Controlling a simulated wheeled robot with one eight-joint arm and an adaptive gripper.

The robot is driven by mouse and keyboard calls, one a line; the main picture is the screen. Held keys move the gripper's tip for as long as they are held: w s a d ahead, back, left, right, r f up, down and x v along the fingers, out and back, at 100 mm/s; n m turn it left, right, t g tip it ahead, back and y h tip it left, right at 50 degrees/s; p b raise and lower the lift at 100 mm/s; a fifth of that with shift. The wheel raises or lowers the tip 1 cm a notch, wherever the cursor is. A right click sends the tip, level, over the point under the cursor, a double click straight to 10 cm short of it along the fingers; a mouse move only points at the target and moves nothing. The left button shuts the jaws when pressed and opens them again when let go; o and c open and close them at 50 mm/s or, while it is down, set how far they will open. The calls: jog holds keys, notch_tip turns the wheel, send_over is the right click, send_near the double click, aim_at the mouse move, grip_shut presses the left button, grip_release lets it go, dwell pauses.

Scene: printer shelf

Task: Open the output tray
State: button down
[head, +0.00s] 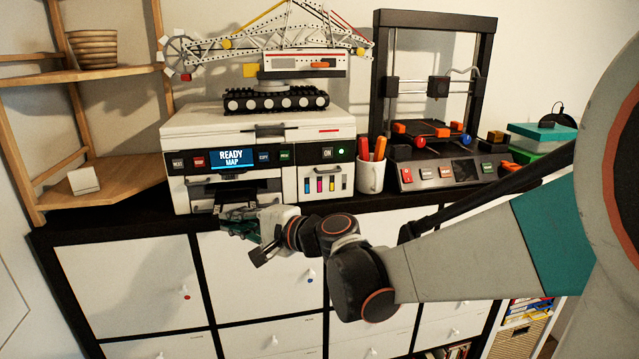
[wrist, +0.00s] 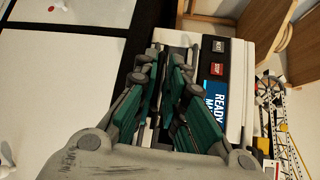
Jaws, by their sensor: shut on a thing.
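The white printer (head: 260,125) stands on the dark shelf top, with a blue screen reading "READY MAP". Its output tray (head: 236,197) is low on the front, below a dark slot, and largely hidden by my gripper (head: 238,220). My gripper is at the printer's lower front, shut on the output tray. In the wrist view my green-padded gripper (wrist: 170,68) reaches to the printer front (wrist: 235,45), beside the screen. The fingers hide the gripped part, and I cannot tell how far out the tray is.
A 3D printer (head: 435,100) and a white cup (head: 371,174) with orange-handled tools stand to the right. A model crane (head: 280,65) sits on top of the printer. A wooden shelf (head: 120,180) is at left. White cabinet doors (head: 125,275) lie below; the space before them is free.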

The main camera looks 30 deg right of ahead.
jog(key=shift+s+f, duration=0.25)
jog(key=shift+s, duration=0.05)
jog(key=c, duration=1.8)
grip_release()
jog(key=shift+w, duration=0.35)
jog(key=shift+s, duration=0.25)
jog(key=v, duration=0.7)
jog(key=shift+d, duration=0.45)
jog(key=shift+a, duration=0.1)
